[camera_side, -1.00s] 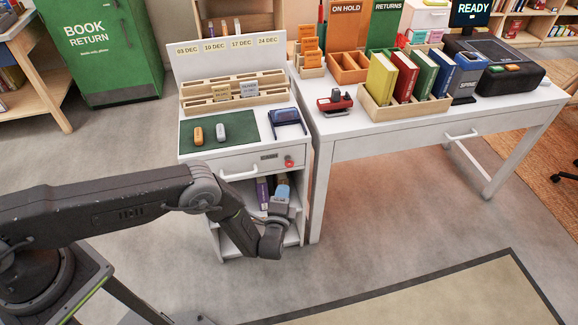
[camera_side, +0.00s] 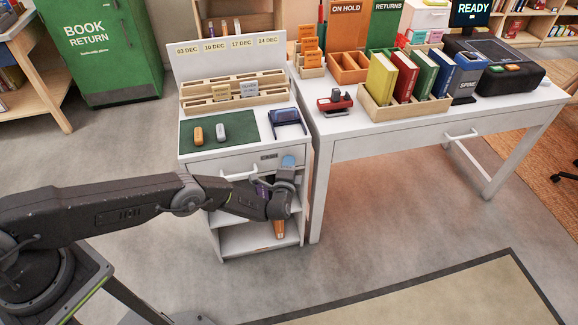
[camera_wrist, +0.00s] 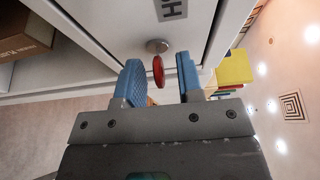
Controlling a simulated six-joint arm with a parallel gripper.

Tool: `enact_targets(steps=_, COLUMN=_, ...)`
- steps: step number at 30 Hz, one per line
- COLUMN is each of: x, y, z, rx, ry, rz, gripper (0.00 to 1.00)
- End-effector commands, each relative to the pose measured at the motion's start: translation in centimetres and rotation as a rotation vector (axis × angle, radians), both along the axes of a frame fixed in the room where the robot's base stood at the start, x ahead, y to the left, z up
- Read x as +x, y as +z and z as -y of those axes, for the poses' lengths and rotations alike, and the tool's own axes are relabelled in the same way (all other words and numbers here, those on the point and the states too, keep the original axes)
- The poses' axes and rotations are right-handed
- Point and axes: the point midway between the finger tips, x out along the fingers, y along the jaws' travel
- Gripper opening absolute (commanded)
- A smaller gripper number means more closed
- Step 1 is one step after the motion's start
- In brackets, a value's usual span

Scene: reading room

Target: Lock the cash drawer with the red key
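The red key (camera_wrist: 158,71) stands in the round metal lock (camera_wrist: 157,45) on the white drawer front, close to the dark label (camera_wrist: 171,9). In the side view the cash drawer (camera_side: 212,167), with its white bar handle (camera_side: 238,175), looks shut in the cabinet. My gripper (camera_wrist: 160,78) is open, its blue fingertips either side of the key, which lies nearer the left finger. A gap shows between the key and the right finger. In the side view my gripper (camera_side: 288,162) is at the drawer's right end and hides the key.
On the cabinet top are a green mat (camera_side: 240,123), an orange stamp (camera_side: 198,134), a grey stamp (camera_side: 221,131) and a blue-edged tray (camera_side: 289,117). The white desk (camera_side: 400,135) stands close on the right. Floor in front is clear.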

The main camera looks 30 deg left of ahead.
Motion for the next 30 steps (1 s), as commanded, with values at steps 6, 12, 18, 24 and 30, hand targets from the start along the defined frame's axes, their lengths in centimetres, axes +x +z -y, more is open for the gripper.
enact_targets(steps=6, x=0.04, y=-0.04, z=-0.04, rx=0.001, ry=0.000, rz=-0.001, gripper=0.34)
enact_targets(steps=12, x=0.02, y=-0.03, z=-0.03, rx=0.000, ry=0.000, rz=0.000, gripper=0.21)
enact_targets(steps=18, x=0.02, y=-0.02, z=-0.02, rx=0.000, ry=0.000, rz=0.000, gripper=0.01)
enact_targets(steps=24, x=0.03, y=-0.01, z=-0.01, rx=-0.001, ry=0.000, rz=0.000, gripper=0.00)
enact_targets(steps=30, x=0.04, y=-0.11, z=-0.01, rx=-0.048, ry=0.001, rz=0.050, gripper=0.00)
